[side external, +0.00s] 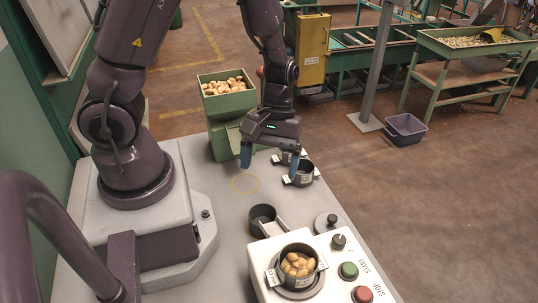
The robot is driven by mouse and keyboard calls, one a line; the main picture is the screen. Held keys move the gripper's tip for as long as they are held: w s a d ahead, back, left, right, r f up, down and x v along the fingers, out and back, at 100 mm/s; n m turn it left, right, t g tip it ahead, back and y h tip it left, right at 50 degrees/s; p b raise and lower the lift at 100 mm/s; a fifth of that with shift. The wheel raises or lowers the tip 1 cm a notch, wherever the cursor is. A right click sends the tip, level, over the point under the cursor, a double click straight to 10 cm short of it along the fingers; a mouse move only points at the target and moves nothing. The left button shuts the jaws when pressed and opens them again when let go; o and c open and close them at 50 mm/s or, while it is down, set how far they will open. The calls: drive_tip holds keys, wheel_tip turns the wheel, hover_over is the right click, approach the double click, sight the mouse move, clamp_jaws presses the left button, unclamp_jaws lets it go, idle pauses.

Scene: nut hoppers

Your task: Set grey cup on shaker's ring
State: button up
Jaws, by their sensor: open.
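A dark grey cup with white labels (305,172) stands on the table by my gripper. A second similar cup (284,157) is just behind it, partly hidden. My gripper (270,163) is open and points down, with nothing seen between its blue fingertips. Its right fingertip overlaps the nearer cup's left side; I cannot tell if they touch. The white shaker (325,244) has a labelled dark cup (275,279) of nuts on its round seat, which hides most of any ring there. Another dark, unlabelled container (262,214) with a light handle-like strip stands beside the shaker.
A green hopper (222,108) full of nuts stands behind my gripper. A thin yellow circle (245,192) marks bare table. The shaker carries a dark knob (339,242), a green button (348,270) and a red button (362,294). A dark lidded piece (326,223) sits behind it.

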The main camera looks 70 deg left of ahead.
drive_tip(key=s+r+m+t+y, duration=0.1)
drive_tip(key=r+m+t, duration=0.3)
drive_tip(key=r, duration=0.7)
drive_tip(key=s+r+m+t+y, duration=0.2)
drive_tip(key=r+m, duration=0.5)
drive_tip(key=r, duration=0.4)
drive_tip(key=shift+s+r+t+y, duration=0.3)
drive_tip(key=shift+s+t, duration=0.25)
drive_tip(key=shift+t, duration=0.65)
